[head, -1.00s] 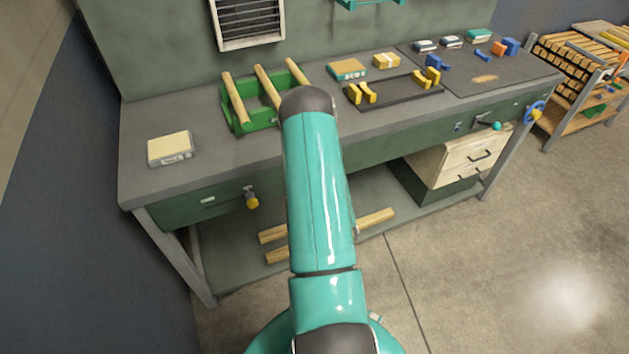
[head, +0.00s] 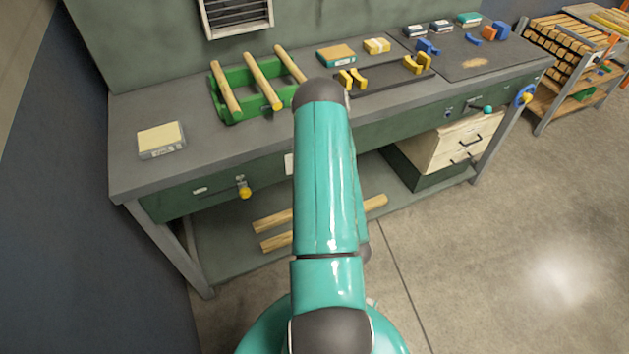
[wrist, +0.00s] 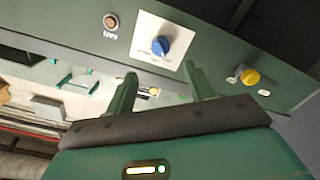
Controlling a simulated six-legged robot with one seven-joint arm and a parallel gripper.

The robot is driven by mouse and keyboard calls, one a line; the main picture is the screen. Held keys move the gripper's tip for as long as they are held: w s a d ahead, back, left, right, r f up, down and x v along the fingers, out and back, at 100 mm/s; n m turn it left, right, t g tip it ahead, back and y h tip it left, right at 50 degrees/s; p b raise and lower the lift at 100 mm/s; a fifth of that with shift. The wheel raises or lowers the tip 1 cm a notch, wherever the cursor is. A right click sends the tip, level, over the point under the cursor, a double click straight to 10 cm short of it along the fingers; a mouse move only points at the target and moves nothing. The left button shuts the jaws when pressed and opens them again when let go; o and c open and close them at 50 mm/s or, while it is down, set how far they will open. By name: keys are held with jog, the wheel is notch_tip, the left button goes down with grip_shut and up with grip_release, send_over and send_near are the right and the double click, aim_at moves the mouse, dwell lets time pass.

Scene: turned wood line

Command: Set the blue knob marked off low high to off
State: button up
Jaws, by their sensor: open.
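The blue knob (wrist: 160,46) sits on a white plate (wrist: 164,38) on the green front panel in the wrist view. The plate's lettering is too small to read, so I cannot tell the knob's setting. My gripper (wrist: 159,70) is open and empty, its two green fingers either side of the knob in the picture; no contact shows. In the head view my arm hides the knob and my gripper, and only the left edge of a white plate (head: 289,164) shows beside it.
A yellow knob (wrist: 250,77) is right of the blue knob in the wrist view; a round button (wrist: 110,21) marked FAN is left. In the head view the workbench carries a green rack (head: 238,103) with wooden rods and a box (head: 161,140).

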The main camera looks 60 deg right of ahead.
jog(key=shift+v, duration=1.75)
